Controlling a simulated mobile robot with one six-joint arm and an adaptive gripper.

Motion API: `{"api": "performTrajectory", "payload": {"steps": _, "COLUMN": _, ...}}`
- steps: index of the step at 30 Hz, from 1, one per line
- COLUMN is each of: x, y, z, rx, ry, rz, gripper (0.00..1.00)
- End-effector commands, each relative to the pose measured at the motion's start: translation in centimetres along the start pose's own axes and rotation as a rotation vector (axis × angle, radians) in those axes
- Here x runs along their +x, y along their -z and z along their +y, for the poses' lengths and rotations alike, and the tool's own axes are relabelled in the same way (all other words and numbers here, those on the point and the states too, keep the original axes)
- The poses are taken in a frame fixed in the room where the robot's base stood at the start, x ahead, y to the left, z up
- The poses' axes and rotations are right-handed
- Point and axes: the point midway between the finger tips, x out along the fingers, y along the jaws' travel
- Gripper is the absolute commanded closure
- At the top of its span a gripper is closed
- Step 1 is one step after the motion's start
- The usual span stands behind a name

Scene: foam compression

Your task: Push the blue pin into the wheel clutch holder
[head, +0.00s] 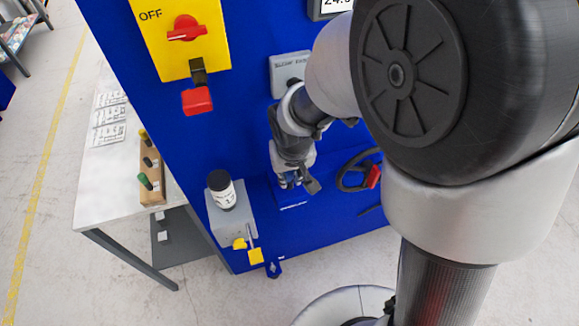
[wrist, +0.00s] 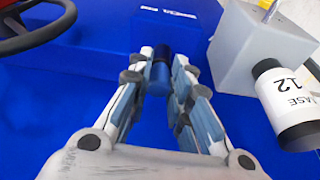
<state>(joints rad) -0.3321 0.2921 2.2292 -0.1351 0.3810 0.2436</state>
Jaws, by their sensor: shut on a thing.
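The blue pin (wrist: 160,78) is a short cylinder with a darker upper part, held upright-looking between the fingertips in the wrist view. My gripper (wrist: 160,84) is shut on it; in the head view my gripper (head: 297,181) hangs low in front of the blue machine, and the pin is hard to make out there. Beyond the pin in the wrist view is a blue block (wrist: 152,36) with a small white label. I cannot tell whether it is the wheel clutch holder. A black steering wheel (head: 346,183) with a red part (head: 374,176) is right of my gripper. No pin opening is visible.
A grey box (head: 241,213) with a black-capped bottle (head: 222,193) stands left of my gripper; the bottle also shows in the wrist view (wrist: 288,100). A yellow tag (head: 256,256) hangs at the box's front. A wooden pin rack (head: 152,190) stands on the white table (head: 95,185).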

Motion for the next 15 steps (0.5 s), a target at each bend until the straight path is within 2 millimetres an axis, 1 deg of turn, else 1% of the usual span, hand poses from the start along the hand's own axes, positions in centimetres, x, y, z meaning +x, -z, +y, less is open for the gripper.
{"api": "performTrajectory", "payload": {"steps": 1, "x": 0.13, "y": -0.04, "z": 0.0, "rx": 0.0, "ry": 0.0, "rz": 0.0, "gripper": 0.81}}
{"api": "performTrajectory", "payload": {"steps": 11, "x": 0.05, "y": -0.02, "z": 0.0, "rx": 0.0, "ry": 0.0, "rz": 0.0, "gripper": 0.59}}
{"api": "performTrajectory", "payload": {"steps": 15, "x": 0.05, "y": -0.02, "z": 0.0, "rx": 0.0, "ry": 0.0, "rz": 0.0, "gripper": 0.58}}
